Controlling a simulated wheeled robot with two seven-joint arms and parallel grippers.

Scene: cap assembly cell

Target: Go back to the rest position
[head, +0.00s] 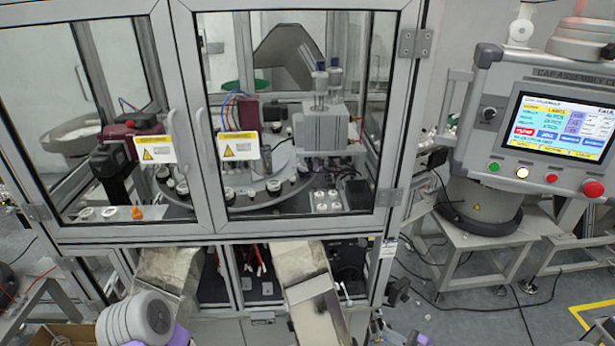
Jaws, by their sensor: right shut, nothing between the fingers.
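The cap assembly cell (210,236) stands in front of me with both glass doors closed. My right gripper (412,339) shows only as a small piece at the bottom edge, right of the chutes. It is shut and empty, and most of it is cut off by the frame. A rounded grey-white link of my left arm with purple parts shows at the bottom left. My left gripper is out of view.
Two metal chutes, a left one (168,271) and a right one (312,296), slope out below the doors. A control panel (545,125) with a lit screen stands at the right. Cables lie on the floor. Open floor with yellow tape (582,318) is at lower right.

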